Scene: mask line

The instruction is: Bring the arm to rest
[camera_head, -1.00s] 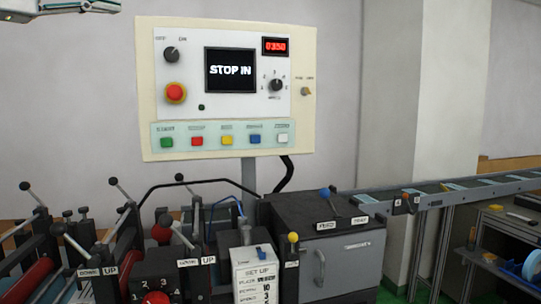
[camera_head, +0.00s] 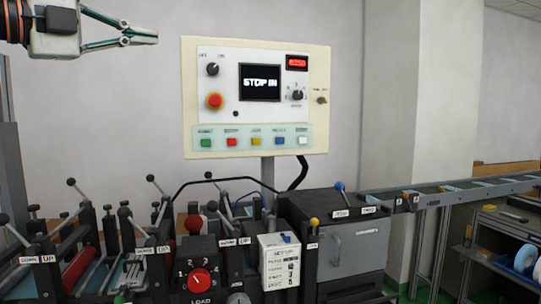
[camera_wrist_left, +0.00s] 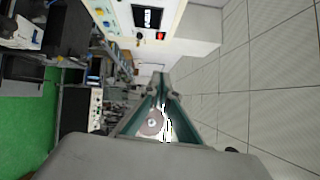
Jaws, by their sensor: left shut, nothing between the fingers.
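My left gripper (camera_head: 156,38) comes in from the upper left in the head view. It is shut and empty, raised in front of the wall, to the left of the control panel (camera_head: 190,100) and apart from it. In the left wrist view its fingertips (camera_wrist_left: 161,80) meet ahead of the ceiling and machine line. The panel has a dark screen reading "STOP IN", a red display, a red emergency knob (camera_head: 214,101) and a row of coloured buttons. My right gripper is not in view.
Below stands the machine with several upright levers, a red dial (camera_head: 200,277) and a dark cabinet (camera_head: 350,250) with a handle. A conveyor (camera_head: 450,193) runs off to the right. A shelf unit (camera_head: 500,230) stands at the right. The air around the gripper is clear.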

